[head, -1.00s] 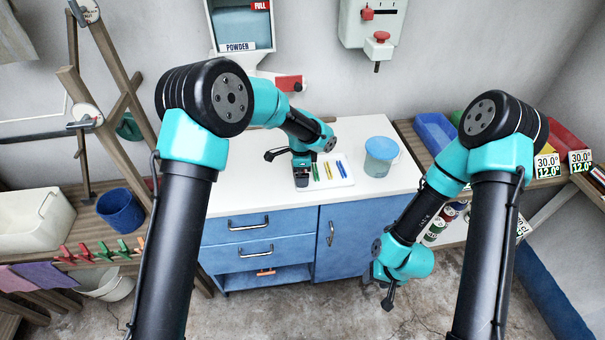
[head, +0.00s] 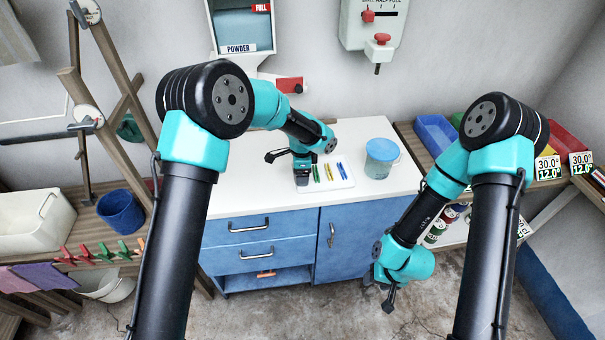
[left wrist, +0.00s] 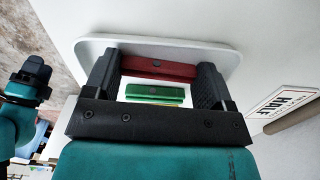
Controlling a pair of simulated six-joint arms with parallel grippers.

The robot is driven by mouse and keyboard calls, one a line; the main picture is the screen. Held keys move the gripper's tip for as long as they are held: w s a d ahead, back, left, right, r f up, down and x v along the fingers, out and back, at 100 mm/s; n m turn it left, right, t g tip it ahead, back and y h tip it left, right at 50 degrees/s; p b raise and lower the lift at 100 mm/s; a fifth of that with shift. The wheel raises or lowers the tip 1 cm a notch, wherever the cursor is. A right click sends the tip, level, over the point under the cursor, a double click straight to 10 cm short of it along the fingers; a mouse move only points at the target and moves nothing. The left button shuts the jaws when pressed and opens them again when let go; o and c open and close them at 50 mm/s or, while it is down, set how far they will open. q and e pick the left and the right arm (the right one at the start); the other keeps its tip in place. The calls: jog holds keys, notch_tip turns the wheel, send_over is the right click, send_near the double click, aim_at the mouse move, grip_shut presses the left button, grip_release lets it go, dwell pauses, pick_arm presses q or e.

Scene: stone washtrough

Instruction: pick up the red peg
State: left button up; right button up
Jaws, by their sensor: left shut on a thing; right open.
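The red peg (left wrist: 158,67) lies between the two fingers of my left gripper (left wrist: 157,85) in the left wrist view. The fingers are shut on it, one at each end of its visible length. In the head view my left gripper (head: 302,178) is at the left end of the white tray (head: 342,184) on the counter, and it hides the red peg there. I cannot tell whether the peg is clear of the tray. My right gripper (head: 389,300) is open and empty, hanging low in front of the blue cabinet.
A green peg (left wrist: 155,93) shows through the gap in my left gripper. Yellow (head: 329,172) and blue (head: 341,170) pegs lie farther right on the tray.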

pick_arm(q)
jog(key=shift+r, duration=0.1)
jog(key=shift+r, duration=1.4)
jog(key=shift+s+r, duration=0.2)
jog(key=shift+r, duration=0.15)
jog(key=s+r, duration=0.1)
jog(key=s, duration=1.4)
jog(key=shift+s+r, duration=0.15)
jog(key=shift+s, duration=0.15)
